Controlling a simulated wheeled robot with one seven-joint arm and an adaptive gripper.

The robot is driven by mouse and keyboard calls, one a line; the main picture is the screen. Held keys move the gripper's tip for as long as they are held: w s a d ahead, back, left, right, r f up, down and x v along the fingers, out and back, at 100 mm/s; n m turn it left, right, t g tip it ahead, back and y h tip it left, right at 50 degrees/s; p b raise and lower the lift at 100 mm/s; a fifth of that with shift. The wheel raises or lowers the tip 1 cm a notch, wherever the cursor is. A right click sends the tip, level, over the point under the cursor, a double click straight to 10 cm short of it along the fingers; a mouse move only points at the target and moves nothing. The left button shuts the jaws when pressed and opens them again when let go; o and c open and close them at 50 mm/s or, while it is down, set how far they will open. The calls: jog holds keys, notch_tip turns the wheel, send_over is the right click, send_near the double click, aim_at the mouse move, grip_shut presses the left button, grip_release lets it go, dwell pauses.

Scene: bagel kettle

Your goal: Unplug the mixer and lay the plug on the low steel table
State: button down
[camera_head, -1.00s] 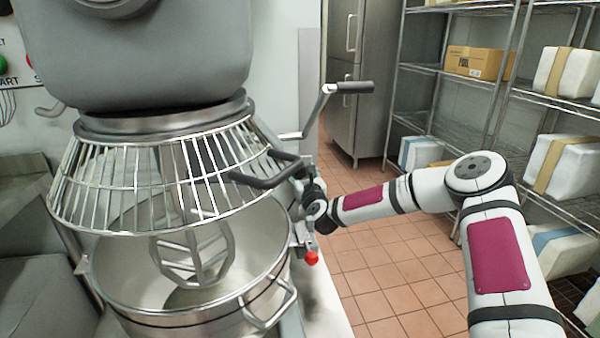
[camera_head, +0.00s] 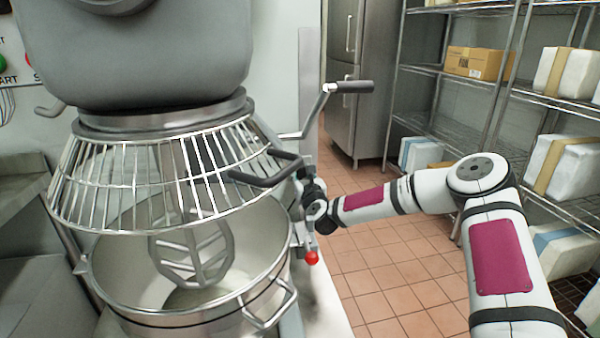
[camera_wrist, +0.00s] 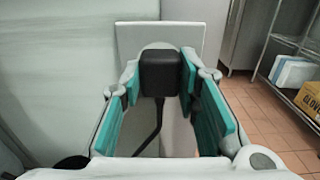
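The black plug (camera_wrist: 161,72) sits in front of a pale wall plate (camera_wrist: 190,36). Its dark cord (camera_wrist: 150,135) hangs down from it. My gripper (camera_wrist: 161,80) has its teal pads close against both sides of the plug, with no clear gap. I cannot tell how deep the plug sits. In the head view my gripper (camera_head: 308,188) is largely hidden beside the mixer, and the plug does not show. The grey mixer (camera_head: 140,55) has a wire guard and a steel bowl (camera_head: 130,312). A low steel surface (camera_head: 40,295) shows at the lower left.
A crank handle (camera_head: 348,87) and the bowl lift lever (camera_head: 265,178) stick out close to my gripper. A red knob (camera_head: 312,258) is just below it. Wire shelves (camera_head: 430,70) with boxes stand at the right. The tiled floor (camera_head: 385,275) between is clear.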

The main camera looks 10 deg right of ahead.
jog(key=shift+s+p, duration=0.9)
jog(key=shift+s, duration=2.1)
